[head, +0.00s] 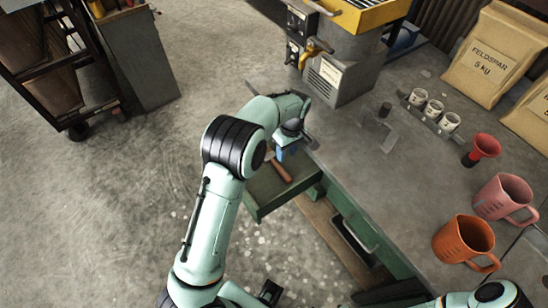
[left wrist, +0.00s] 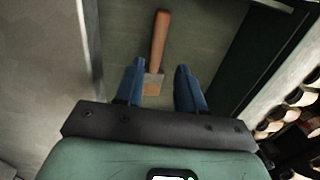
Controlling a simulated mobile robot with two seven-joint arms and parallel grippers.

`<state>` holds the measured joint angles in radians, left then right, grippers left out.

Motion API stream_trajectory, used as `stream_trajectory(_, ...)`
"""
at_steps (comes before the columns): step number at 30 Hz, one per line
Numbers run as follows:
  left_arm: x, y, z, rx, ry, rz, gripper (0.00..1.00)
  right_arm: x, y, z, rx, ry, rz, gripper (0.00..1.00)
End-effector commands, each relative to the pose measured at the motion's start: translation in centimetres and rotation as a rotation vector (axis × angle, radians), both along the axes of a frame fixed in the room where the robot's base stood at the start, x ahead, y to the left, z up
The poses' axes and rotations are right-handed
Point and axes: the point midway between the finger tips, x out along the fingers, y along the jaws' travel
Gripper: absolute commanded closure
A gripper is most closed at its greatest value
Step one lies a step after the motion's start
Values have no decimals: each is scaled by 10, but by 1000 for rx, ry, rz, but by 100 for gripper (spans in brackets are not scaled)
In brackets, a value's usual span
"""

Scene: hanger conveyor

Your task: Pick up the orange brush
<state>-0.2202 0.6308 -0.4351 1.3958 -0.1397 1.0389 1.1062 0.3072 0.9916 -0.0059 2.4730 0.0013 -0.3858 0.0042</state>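The orange brush (head: 281,171) lies in an open green drawer (head: 262,200) below the workbench. In the left wrist view the brush (left wrist: 159,42) has an orange-brown handle pointing away from my gripper and a pale, square head closest to it. My left gripper (head: 284,154) is over the drawer, pointing down. In the left wrist view its blue fingers (left wrist: 161,84) are spread, with the brush head between them, nearer the left finger. I cannot tell how far the fingertips are above the brush. My right gripper is not in view.
The workbench (head: 375,185) holds an orange jug (head: 463,240), a pink jug (head: 503,196), a red cup-like item (head: 482,150), several small white pots (head: 434,108) and feldspar sacks (head: 493,60). A machine (head: 340,65) stands at the back. A cart (head: 60,65) is at the far left.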

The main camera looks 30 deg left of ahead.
Motion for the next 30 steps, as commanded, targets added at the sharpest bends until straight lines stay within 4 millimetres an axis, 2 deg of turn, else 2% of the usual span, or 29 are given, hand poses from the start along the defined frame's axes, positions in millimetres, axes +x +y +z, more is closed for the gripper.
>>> stream_trajectory(1, -3, 1, -14, 0, 8, 1, 61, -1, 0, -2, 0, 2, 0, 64)
stream_trajectory(3, -4, 1, -28, 1, 7, 0, 61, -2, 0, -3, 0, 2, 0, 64)
stream_trajectory(7, -5, 3, -49, 1, 5, 0, 61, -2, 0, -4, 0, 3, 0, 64)
stream_trajectory(14, -6, 3, -66, 0, 2, -1, 61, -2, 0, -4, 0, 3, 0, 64)
stream_trajectory(24, -5, 6, -111, 0, 2, 0, 61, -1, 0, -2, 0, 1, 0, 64)
stream_trajectory(30, -6, 6, -115, -1, 1, -1, 61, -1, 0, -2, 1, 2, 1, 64)
